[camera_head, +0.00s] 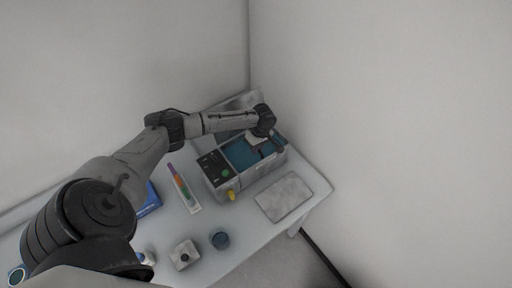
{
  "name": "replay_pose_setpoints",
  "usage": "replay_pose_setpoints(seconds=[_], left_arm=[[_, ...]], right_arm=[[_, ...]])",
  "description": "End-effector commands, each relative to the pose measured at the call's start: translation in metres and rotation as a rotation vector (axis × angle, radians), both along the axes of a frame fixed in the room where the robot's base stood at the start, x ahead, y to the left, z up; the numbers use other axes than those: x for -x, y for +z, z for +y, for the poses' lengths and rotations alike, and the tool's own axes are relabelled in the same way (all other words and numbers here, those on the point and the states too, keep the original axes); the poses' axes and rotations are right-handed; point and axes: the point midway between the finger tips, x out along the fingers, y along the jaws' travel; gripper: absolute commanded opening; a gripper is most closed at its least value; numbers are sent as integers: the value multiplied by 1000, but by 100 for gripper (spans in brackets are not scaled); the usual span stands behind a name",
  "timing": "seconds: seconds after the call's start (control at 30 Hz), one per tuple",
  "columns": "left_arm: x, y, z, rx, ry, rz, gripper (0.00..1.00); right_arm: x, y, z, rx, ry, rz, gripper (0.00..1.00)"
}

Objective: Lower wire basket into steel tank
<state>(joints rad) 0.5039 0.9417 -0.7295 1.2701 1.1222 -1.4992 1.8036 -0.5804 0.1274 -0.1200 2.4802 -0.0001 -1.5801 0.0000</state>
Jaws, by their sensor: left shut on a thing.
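The steel tank (221,195) is a grey box on the table with a dark control panel at its left end and blue-green liquid (240,154) in its open top. My left arm reaches in from the left, and its gripper (266,144) points down over the right part of the tank opening. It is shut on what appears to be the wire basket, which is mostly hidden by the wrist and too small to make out. I cannot tell whether the basket touches the liquid. My right gripper is not in view.
A grey flat plate (284,197) lies right of the tank near the table edge. White walls stand close behind and right.

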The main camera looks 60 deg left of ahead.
Motion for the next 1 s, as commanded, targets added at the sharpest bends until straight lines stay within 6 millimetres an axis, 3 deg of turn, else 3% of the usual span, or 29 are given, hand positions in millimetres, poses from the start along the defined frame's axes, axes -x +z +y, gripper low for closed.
replay_pose_setpoints(seconds=[1.0], left_arm=[[0, -9, 0, 0, -1, 0, 0]], right_arm=[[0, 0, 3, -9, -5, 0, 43]])
